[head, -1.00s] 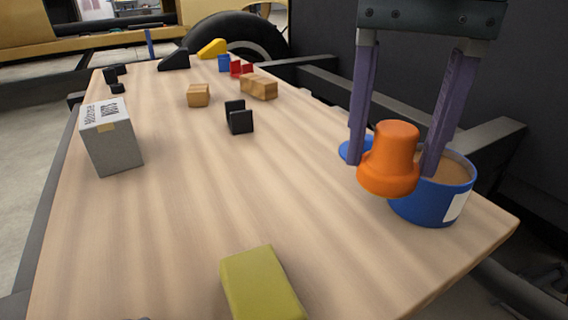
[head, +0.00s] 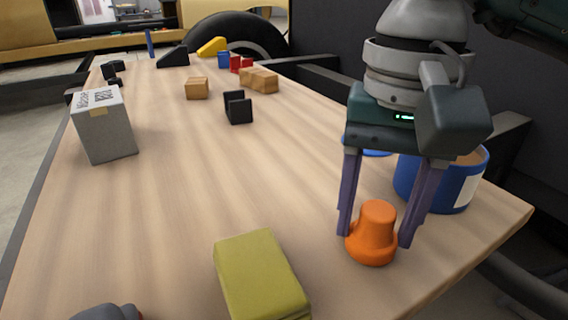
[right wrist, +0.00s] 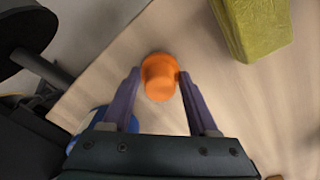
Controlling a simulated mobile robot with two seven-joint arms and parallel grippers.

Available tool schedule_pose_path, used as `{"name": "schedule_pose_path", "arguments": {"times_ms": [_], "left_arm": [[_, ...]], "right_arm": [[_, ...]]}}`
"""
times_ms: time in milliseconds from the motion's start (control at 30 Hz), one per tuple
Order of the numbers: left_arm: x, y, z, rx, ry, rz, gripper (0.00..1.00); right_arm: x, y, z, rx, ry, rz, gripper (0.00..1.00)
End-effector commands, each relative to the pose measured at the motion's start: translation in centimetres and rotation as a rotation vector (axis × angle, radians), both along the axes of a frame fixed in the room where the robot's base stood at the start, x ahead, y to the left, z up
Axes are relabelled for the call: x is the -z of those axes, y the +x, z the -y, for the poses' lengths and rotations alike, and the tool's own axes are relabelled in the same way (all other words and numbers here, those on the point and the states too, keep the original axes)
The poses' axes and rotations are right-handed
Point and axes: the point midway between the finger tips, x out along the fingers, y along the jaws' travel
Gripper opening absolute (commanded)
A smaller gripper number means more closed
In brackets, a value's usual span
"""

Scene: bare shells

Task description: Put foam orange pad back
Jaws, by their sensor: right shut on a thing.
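The orange foam pad (head: 374,232) is a knob-like piece with a wide base and a narrower top. It is at or just above the wooden table near its right front edge; whether it touches the wood I cannot tell. My right gripper (head: 376,240) points down with its purple fingers on either side of the pad, shut on it. In the right wrist view the pad (right wrist: 159,78) sits between the fingertips (right wrist: 159,76). My left gripper is not clearly in view.
A blue tub (head: 440,182) with brown contents stands right behind the gripper, with a blue lid (head: 372,150) beside it. A yellow-green block (head: 260,277) lies at the front. A grey box (head: 103,128) stands left. The table middle (head: 200,180) is mostly clear.

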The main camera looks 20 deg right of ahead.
Motion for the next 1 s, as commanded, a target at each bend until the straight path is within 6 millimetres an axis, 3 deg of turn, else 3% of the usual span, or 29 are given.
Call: {"name": "schedule_pose_path", "arguments": {"times_ms": [33, 300, 633, 1000], "left_arm": [[0.2, 0.0, 0.0, 0.000, 0.000, 0.000, 1.00], [0.1, 0.0, 0.0, 0.000, 0.000, 0.000, 1.00], [-0.3, 0.0, 0.2, -0.006, -0.008, 0.000, 1.00], [-3.2, 0.0, 0.3, -0.006, -0.010, -0.001, 1.00]], "right_arm": [[0.2, 0.0, 0.0, 0.000, 0.000, 0.000, 0.61], [0.0, 0.0, 0.0, 0.000, 0.000, 0.000, 0.90], [-0.6, 0.1, 0.0, 0.000, 0.000, 0.001, 0.90], [-8.4, 0.1, 0.0, -0.001, 0.000, 0.005, 0.90]]}}
